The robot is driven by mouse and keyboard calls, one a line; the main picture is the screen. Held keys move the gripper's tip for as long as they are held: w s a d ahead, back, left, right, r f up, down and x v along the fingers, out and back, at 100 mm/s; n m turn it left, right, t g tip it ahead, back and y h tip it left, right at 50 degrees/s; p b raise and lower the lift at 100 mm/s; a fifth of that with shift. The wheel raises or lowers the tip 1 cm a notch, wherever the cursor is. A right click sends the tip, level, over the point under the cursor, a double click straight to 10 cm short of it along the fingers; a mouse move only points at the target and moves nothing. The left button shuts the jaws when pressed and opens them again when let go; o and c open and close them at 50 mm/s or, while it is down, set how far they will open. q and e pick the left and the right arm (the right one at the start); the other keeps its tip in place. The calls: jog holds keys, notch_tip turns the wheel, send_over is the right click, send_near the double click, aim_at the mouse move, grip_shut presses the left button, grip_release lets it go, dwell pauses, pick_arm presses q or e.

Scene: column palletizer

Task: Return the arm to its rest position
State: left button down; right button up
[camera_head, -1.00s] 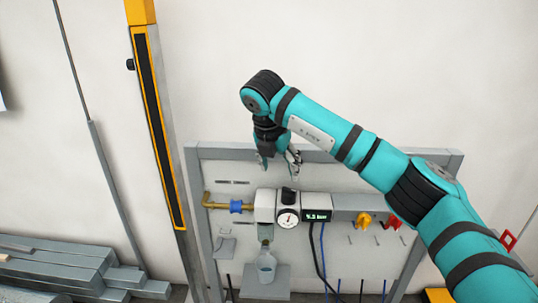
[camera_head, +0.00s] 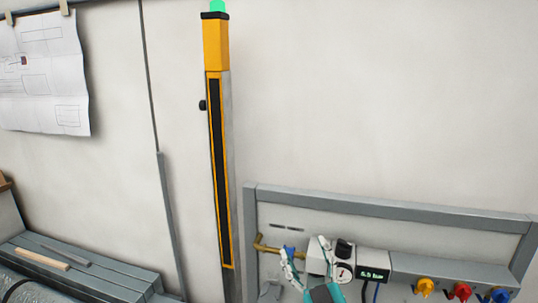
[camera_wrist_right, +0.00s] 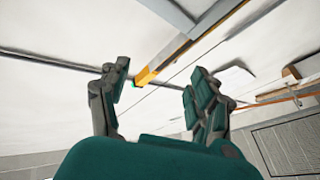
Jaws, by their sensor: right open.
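My right gripper (camera_head: 306,262) shows at the bottom of the head view, in front of the pneumatic panel. Its two fingers are spread apart with nothing between them. In the right wrist view the open fingers (camera_wrist_right: 158,98) also stand apart and empty, with the wall and a yellow post beyond them. Most of my right arm is below the edge of the head view. My left gripper is not in view.
The grey-framed panel (camera_head: 400,212) carries a brass pipe (camera_head: 266,247), a round gauge (camera_head: 343,272), a digital display (camera_head: 373,274) and coloured knobs (camera_head: 425,286). A yellow-black post (camera_head: 216,130) stands left of it. Grey bars (camera_head: 90,268) lie at lower left.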

jog(key=s+d+f+m+g+h, duration=0.3)
jog(key=s+d+f+g, duration=0.25)
jog(key=f, duration=0.45)
jog(key=s+d+f+m+g+h, duration=0.35)
jog(key=s+d+f, duration=0.25)
jog(key=f, duration=0.4)
jog(key=s+d+f+g+y, duration=0.1)
jog(key=s+f+g, duration=0.3)
jog(key=s, duration=0.5)
jog(key=s+f+g+y, duration=0.1)
jog(key=s+f+g, duration=0.3)
jog(key=s, duration=0.6)
notch_tip(320, 180, down, 28)
jog(key=s+g, duration=0.2)
jog(key=s+d+f, duration=0.3)
jog(key=s+f, duration=1)
jog(key=s, duration=0.2)
jog(key=shift+s+f+n+g+h+p, duration=0.3)
jog(key=shift+s+f+n+h+p, duration=0.05)
jog(key=shift+s+n+p, duration=0.1)
jog(key=shift+d, duration=0.1)
